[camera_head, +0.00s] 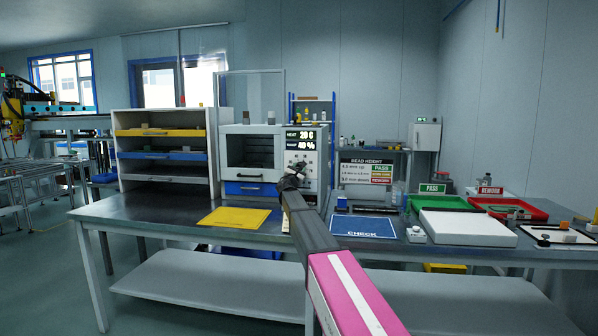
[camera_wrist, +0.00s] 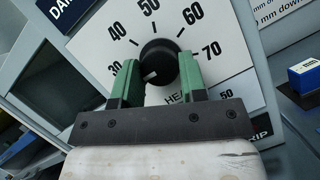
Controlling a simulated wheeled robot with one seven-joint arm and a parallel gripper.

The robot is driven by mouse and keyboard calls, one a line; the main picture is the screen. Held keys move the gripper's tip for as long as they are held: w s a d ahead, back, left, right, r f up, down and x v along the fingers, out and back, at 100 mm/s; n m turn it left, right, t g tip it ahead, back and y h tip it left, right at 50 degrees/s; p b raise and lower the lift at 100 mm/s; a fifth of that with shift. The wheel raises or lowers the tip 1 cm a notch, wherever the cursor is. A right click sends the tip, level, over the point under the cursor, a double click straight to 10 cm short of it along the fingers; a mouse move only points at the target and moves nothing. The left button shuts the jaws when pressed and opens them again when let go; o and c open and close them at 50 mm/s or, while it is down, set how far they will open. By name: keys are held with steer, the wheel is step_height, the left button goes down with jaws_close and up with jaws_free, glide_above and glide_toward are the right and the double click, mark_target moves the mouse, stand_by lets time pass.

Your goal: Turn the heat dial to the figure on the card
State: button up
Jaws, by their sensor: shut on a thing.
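The heat dial (camera_wrist: 158,62) is a round black knob on a white scale marked 30, 40, 50, 60 and 70. Its short white mark points to the lower left, towards the 30 side. My gripper (camera_wrist: 157,75) has its green fingers on both sides of the knob and is shut on it. In the head view my gripper (camera_head: 297,172) is at the cabinet's control panel (camera_head: 316,155) and hides the dial. The display (camera_head: 301,135) above reads about 29 C and 46 %. I cannot make out which card carries the figure.
The cabinet (camera_head: 250,150) has a dark opening and a blue drawer. An open shelf (camera_head: 128,175) stands left of it. A bead height sign (camera_head: 367,172), a blue check mat (camera_head: 362,227) and a yellow mat (camera_head: 233,217) are on the bench, with green and red trays at right.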

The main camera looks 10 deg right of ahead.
steer(key=m+g, duration=0.1)
steer(key=m, duration=0.3)
steer(key=m+g+h, duration=0.1)
steer(key=m+g, duration=0.1)
steer(key=m, duration=0.2)
steer(key=m+g, duration=0.2)
steer(key=m, duration=0.3)
steer(key=shift+a+r+h, duration=0.15)
steer(key=shift+r+h, duration=0.05)
steer(key=shift+h, duration=0.1)
steer(key=m, duration=0.2)
steer(key=m+g+y, duration=0.1)
steer(key=m, duration=0.2)
steer(key=shift+r+g, duration=0.15)
steer(key=shift+g, duration=0.15)
steer(key=m+y, duration=0.2)
steer(key=m, duration=0.2)
steer(key=shift+r+g, duration=0.1)
steer(key=shift+g, duration=0.2)
steer(key=shift+y, duration=0.4)
steer(key=o, duration=0.9)
steer(key=shift+s+r, duration=0.1)
